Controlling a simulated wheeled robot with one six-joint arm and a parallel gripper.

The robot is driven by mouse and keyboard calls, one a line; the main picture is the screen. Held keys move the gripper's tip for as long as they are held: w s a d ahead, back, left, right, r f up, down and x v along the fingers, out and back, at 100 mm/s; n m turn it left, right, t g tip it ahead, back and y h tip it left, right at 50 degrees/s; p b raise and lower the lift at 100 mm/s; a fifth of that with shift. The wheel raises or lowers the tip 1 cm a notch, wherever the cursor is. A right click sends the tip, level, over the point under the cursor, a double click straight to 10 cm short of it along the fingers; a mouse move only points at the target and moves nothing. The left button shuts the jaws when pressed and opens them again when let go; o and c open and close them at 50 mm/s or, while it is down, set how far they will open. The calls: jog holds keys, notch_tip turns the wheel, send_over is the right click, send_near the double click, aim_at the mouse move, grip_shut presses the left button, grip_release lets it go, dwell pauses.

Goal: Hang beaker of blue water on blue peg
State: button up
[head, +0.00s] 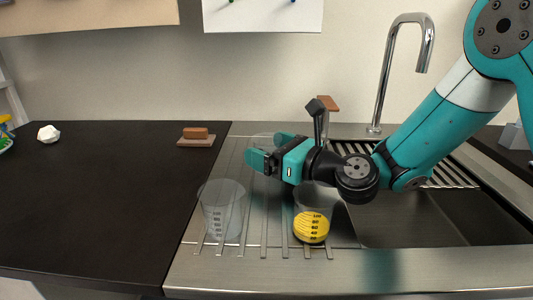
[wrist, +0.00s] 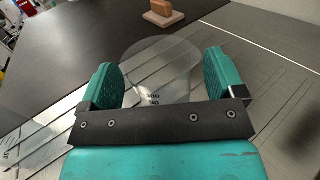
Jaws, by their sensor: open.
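My gripper (head: 268,149) is open over the ribbed steel drainer, pointing left. In the wrist view a clear beaker (wrist: 157,72) with dark scale marks stands between the open fingers (wrist: 162,68). I cannot tell whether the fingers touch it, and no blue water shows in it. In the head view that beaker is mostly hidden by my gripper. A second clear beaker (head: 222,212), seemingly empty, stands at the drainer's front left. A beaker of yellow liquid (head: 311,218) stands to its right. A blue peg (head: 293,2) shows at the top edge on a white board (head: 262,18), beside a green peg (head: 231,2).
A sink (head: 405,220) with a tall curved tap (head: 379,80) lies to the right. A brown sponge or block (head: 195,133) sits on the dark counter (head: 95,200). A crumpled white piece (head: 48,133) lies farther left. The counter's middle is clear.

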jog(key=shift+w+a, duration=0.25)
jog(key=shift+a, duration=0.05)
jog(key=c, duration=1.1)
jog(key=shift+r, duration=0.1)
notch_tip(320, 180, up, 20)
jog(key=p, duration=0.7)
